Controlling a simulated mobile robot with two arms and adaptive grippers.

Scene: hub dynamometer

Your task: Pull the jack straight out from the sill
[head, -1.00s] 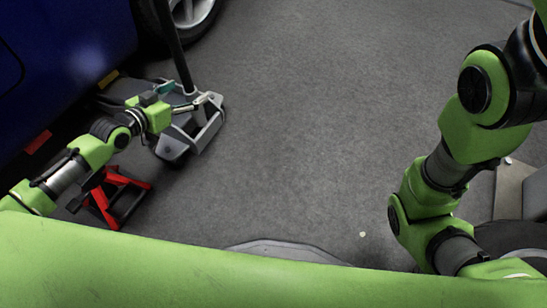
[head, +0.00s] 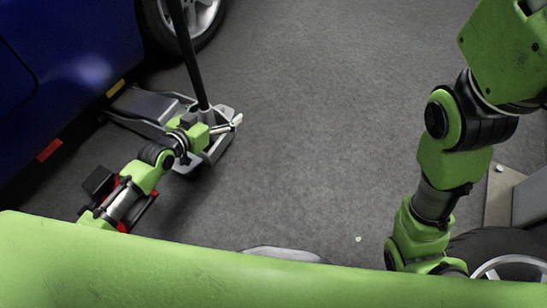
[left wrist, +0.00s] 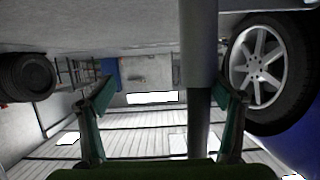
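The floor jack (head: 145,104) is grey and low, at the left of the head view beside the blue car's sill. Its black handle (head: 186,45) rises from the frame. My left gripper (head: 207,118) is low at the base of the handle and covers part of the frame; its fingers are hard to make out there. In the left wrist view my left gripper (left wrist: 164,112) has its teal fingers wide apart. A grey post (left wrist: 199,75), apparently the handle, stands between them, close to the right finger; I cannot tell if they touch. My right gripper is out of view.
The blue car (head: 75,60) and its wheel (head: 203,15) border the left. A red stand (head: 123,227) is partly hidden under my left arm. Open grey floor (head: 320,130) lies right of the jack. A grey box-like object (head: 530,197) stands at the right edge.

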